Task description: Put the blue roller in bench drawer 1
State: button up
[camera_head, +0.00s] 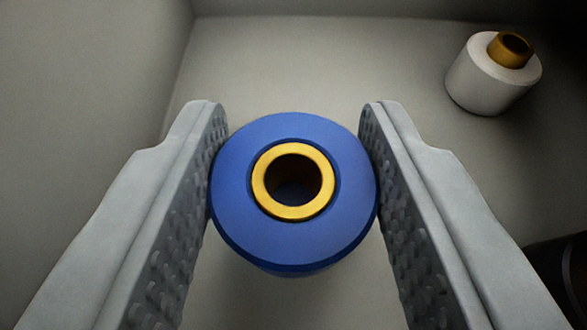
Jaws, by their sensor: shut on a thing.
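The blue roller (240,225) is in the middle of the view, with a yellow ring around a dark hole on the end that faces the camera. My gripper (293,185) is shut on it, with one grey textured finger against its left side and the other against its right side. The roller hides what is directly below it. I cannot tell whether its lower end touches the surface beneath. The roller is within a grey, walled space that looks like the inside of a drawer or bin; I cannot tell which drawer it is.
A white roller (482,88) with a brown-gold core stands at the upper right, apart from my gripper. A dark round object (562,268) is partly visible at the lower right edge. A grey wall (95,90) rises on the left. The floor (310,65) behind the blue roller is clear.

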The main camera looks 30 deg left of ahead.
jog(key=shift+f, duration=0.65)
jog(key=o, duration=1)
jog(key=shift+r, duration=0.1)
jog(key=shift+r, duration=0.25)
jog(key=shift+r+v, duration=0.1)
jog(key=shift+v, duration=1.85)
jog(key=shift+r+v, duration=0.15)
jog(key=shift+v, duration=1.8)
jog(key=shift+w+a, duration=0.1)
